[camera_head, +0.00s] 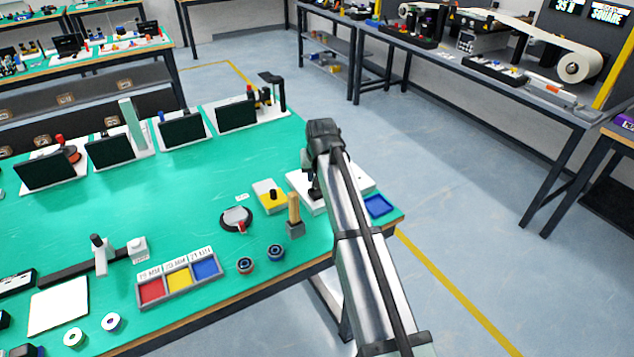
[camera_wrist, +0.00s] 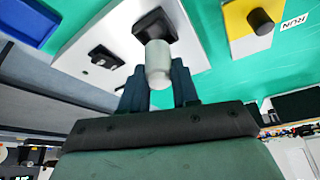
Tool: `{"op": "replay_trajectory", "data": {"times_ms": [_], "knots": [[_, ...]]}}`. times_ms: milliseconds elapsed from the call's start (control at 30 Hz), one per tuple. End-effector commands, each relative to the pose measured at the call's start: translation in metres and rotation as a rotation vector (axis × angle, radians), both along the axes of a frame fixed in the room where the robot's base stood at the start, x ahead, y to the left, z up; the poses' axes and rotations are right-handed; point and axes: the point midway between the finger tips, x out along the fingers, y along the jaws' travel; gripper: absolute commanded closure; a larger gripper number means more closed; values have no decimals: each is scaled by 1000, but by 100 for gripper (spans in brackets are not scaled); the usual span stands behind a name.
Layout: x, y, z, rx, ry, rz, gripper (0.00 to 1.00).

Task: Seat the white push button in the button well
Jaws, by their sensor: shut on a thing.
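The white push button (camera_wrist: 157,65) is a pale short cylinder held between the two dark fingers of my gripper (camera_wrist: 158,86) in the wrist view. The button well (camera_wrist: 153,22) is a black square on a white panel (camera_wrist: 88,34). The button's far end overlaps the well's near edge in this view; I cannot tell whether they touch. In the head view my gripper (camera_head: 314,190) points down over the white panel (camera_head: 358,184) near the table's right corner. My arm hides part of the panel, and the button and well cannot be made out there.
A black switch (camera_wrist: 105,57) sits on the panel beside the well. A yellow-topped box (camera_head: 266,187) with a black knob stands left of the panel. A blue tray (camera_head: 379,206) lies at the table corner. A wooden-handled tool (camera_head: 294,209) stands in front.

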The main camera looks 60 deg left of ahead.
Motion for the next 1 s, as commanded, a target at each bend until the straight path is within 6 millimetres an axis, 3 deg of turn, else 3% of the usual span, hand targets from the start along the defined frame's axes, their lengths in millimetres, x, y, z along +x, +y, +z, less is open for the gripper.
{"op": "replay_trajectory", "data": {"times_ms": [233,667,700,933,1000], "knots": [[0,0,-29,-1,0,0,100],[0,0,-34,-1,0,0,100],[0,0,-34,0,0,0,66],[0,0,-34,0,0,0,44],[0,0,-33,0,0,0,44]]}}
